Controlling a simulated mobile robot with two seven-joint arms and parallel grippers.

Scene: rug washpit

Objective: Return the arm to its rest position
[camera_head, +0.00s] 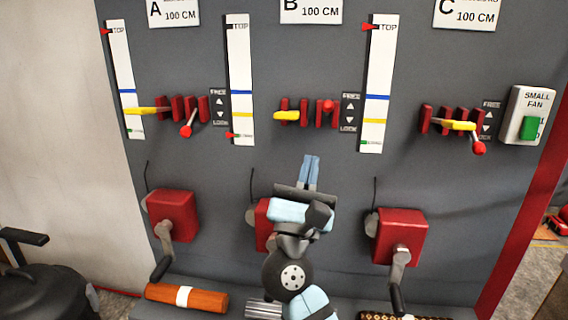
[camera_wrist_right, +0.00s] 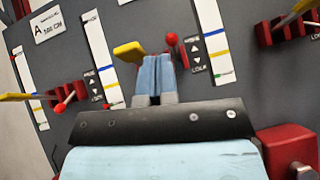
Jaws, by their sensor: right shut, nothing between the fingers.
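My right gripper (camera_head: 309,172) is in front of the grey panel (camera_head: 340,190), below the middle station B. Its two blue fingers are shut together with nothing between them. In the right wrist view the shut fingers (camera_wrist_right: 157,76) point up toward station B's yellow lever (camera_wrist_right: 129,51) and red-knobbed lever (camera_wrist_right: 171,39). In the head view the fingertips sit below the B yellow lever (camera_head: 286,115) and red knob (camera_head: 328,105), apart from both. My right forearm hides much of the middle red crank box (camera_head: 263,225). My left gripper is out of view.
Red crank boxes stand at left (camera_head: 173,215) and right (camera_head: 402,237) of my arm, with cranks hanging down. Levers of station A (camera_head: 187,130) and station C (camera_head: 478,147) stick out. A small fan switch (camera_head: 525,115) is at right. Rolled rugs (camera_head: 187,297) lie below.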

